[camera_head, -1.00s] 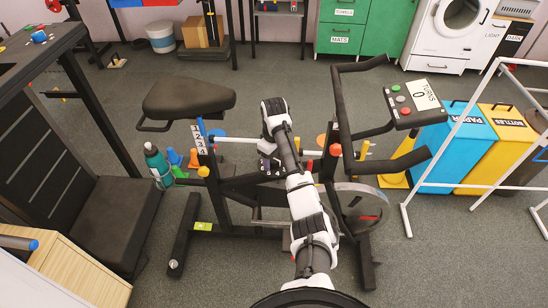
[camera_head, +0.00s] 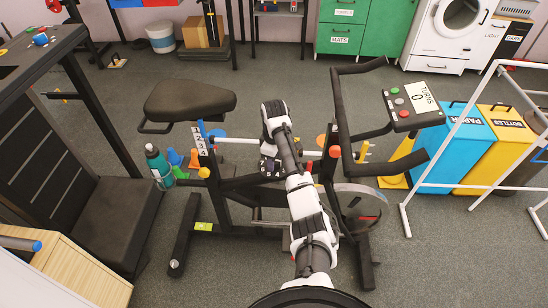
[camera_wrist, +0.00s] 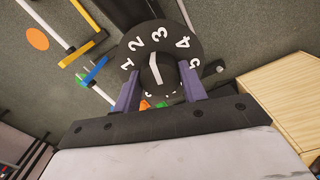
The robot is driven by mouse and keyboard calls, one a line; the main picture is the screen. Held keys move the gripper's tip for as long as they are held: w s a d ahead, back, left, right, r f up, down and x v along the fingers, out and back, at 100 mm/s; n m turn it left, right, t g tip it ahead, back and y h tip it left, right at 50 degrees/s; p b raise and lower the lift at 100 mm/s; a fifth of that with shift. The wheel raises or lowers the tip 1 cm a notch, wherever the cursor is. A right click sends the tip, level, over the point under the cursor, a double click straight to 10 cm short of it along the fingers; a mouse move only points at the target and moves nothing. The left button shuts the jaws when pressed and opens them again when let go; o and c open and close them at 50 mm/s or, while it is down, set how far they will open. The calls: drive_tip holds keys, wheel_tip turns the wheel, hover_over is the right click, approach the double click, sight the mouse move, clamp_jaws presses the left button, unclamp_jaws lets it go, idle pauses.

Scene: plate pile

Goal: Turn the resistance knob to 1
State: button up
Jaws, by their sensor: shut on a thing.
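The resistance knob is a black dial (camera_wrist: 187,62) with white numbers; 1 to 5 show along its upper edge in the wrist view. A raised black grip (camera_wrist: 166,72) at its middle bears a white line, which points up and slightly left, between 2 and 3. My gripper (camera_wrist: 162,92) has its purple fingers on both sides of this grip and is shut on it. The dial's lower part is mostly hidden. In the head view, part of the dial (camera_head: 267,172) shows beside my arm, on the exercise bike (camera_head: 190,98).
The bike's handlebar (camera_head: 338,110) and console (camera_head: 412,105) stand to the right of my arm. A black bench (camera_head: 115,215) and a green bottle (camera_head: 157,163) are at left. A white pipe frame (camera_head: 440,135) stands at right. Open floor lies behind the bike.

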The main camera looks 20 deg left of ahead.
drive_tip(key=n+p, duration=0.1)
drive_tip(key=n, duration=0.5)
drive_tip(key=shift+n, duration=0.3)
drive_tip(key=n, duration=0.6)
idle(0.3)
drive_tip(key=o, duration=1)
drive_tip(key=shift+r, duration=6.9)
